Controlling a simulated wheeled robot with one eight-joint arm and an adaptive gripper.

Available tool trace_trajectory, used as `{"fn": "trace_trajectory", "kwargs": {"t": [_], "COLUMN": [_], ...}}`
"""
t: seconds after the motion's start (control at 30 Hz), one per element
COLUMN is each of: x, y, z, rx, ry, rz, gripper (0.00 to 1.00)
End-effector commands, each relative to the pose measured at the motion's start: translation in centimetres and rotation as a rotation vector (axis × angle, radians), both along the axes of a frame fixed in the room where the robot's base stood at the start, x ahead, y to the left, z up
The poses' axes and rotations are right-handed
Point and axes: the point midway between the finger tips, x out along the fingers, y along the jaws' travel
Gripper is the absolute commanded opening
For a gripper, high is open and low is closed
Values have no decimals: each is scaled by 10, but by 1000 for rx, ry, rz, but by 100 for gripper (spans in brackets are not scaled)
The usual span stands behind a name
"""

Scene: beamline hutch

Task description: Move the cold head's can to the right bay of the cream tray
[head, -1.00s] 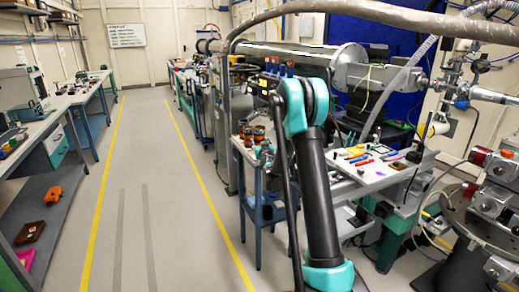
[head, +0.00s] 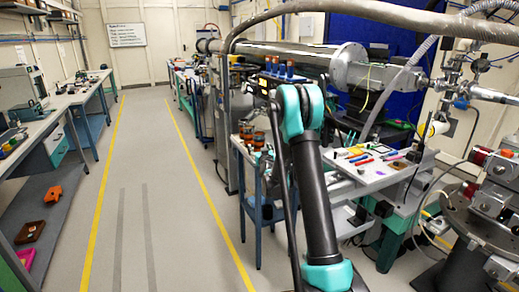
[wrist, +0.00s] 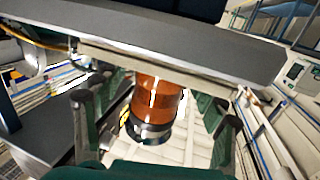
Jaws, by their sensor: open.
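In the wrist view an amber-brown can (wrist: 157,98) with a dark, shiny ring at one end is between the two dark green fingers of my gripper (wrist: 156,112). The fingers are apart, with a visible gap on each side of the can. The can meets a grey slab edge at the top of this view. In the head view amber-brown cans (head: 259,140) stand on the blue cart, partly behind my arm; I cannot tell which one is in the wrist view. My gripper is not clear in the head view. I cannot make out the cream tray.
The blue cart (head: 250,172) stands left of my arm. A pale bench top (head: 385,180) with small coloured items lies to the right. Beamline pipework (head: 300,58) runs behind. A round metal stage (head: 490,215) is at far right. The aisle floor (head: 170,215) is clear.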

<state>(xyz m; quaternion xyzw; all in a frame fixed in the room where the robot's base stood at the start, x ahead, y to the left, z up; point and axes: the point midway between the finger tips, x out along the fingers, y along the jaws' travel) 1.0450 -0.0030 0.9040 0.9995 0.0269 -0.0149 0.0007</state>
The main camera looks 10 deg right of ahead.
Motion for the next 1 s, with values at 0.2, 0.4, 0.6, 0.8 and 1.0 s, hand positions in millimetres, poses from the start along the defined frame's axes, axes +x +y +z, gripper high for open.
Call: {"fn": "trace_trajectory", "kwargs": {"t": [0.2, 0.4, 0.6, 0.8, 1.0], "x": [-6, -41, -83, -110, -120], "y": [0, -2, -5, -6, -7], "z": [3, 4, 5, 6, 6], "rx": [0, 1, 0, 0, 0], "ry": [0, 0, 0, 0, 0], "rz": [0, 0, 0, 0, 0], "gripper": [71, 71, 71, 71, 71]}}
